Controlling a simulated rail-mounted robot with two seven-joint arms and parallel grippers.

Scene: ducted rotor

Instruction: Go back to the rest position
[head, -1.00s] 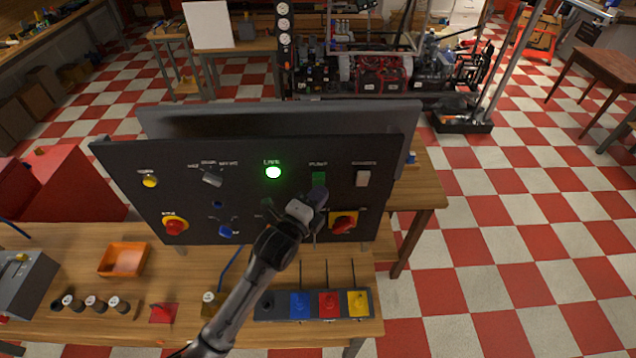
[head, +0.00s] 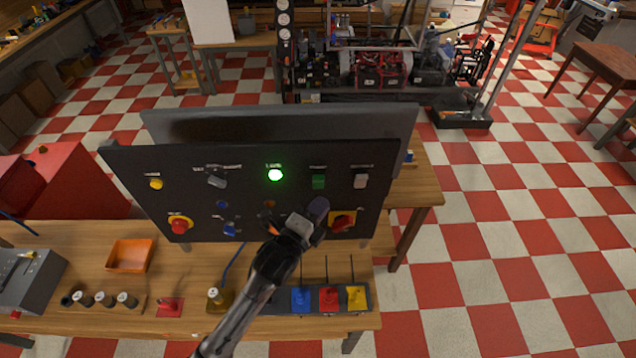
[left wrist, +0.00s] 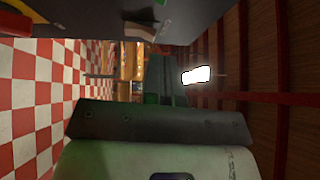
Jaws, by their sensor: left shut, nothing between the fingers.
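The black control panel (head: 160,170) stands upright on the wooden workbench. My left gripper (head: 318,212) is in front of its lower right part, below the green button (head: 319,182) and just left of the red knob on a yellow plate (head: 342,220). It is shut and empty. I cannot tell the exact gap between its tips and the panel. In the left wrist view, the gripper's pale body (left wrist: 150,160) fills the bottom and the dark panel shows along the top. My right gripper is not in view.
A green lamp (head: 275,174) glows on the panel. On the bench are an orange tray (head: 130,256), several spools, and a box with blue, red and yellow levers (head: 328,298) close to my left forearm.

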